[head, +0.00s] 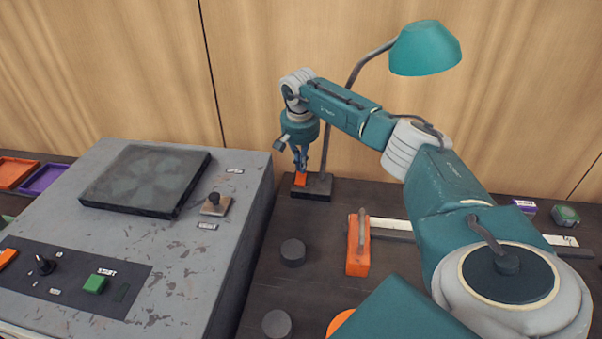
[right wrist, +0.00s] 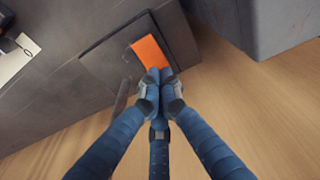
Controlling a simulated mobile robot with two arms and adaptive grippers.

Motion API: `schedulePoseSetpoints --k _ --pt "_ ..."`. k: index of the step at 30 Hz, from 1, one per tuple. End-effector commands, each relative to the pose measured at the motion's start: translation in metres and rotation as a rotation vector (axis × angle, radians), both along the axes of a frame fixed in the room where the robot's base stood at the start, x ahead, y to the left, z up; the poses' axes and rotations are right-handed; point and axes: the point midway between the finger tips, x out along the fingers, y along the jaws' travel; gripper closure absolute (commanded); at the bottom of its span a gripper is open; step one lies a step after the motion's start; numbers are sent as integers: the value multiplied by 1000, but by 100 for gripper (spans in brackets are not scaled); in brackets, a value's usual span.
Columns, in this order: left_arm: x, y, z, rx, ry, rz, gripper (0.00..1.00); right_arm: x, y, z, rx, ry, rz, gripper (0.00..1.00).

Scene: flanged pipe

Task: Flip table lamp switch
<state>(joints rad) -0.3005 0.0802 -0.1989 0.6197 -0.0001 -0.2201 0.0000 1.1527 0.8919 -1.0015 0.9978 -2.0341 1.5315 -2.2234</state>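The table lamp has a teal shade (head: 425,48) on a bent dark pole and a dark square base (head: 318,188). Its orange switch (head: 299,180) sits on the base and also shows in the right wrist view (right wrist: 149,52). My right gripper (head: 300,163) points down over the switch. In the right wrist view its fingertips (right wrist: 160,74) are drawn together with nothing visible between them. They overlap the near edge of the switch; I cannot tell whether they touch it. My left gripper is not in view.
A grey machine (head: 240,230) with a dark plate, a knob and a green button stands left of the lamp. An orange-based tool (head: 357,260) and dark round pieces (head: 293,252) lie in front. A wooden wall (head: 260,60) rises behind.

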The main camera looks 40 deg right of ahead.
Motion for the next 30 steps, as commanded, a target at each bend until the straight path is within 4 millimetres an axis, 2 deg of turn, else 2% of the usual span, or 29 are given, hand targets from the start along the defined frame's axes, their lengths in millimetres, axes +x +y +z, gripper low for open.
schedulePoseSetpoints --k 30 --pt "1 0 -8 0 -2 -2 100 -1 0 -16 0 3 0 100"
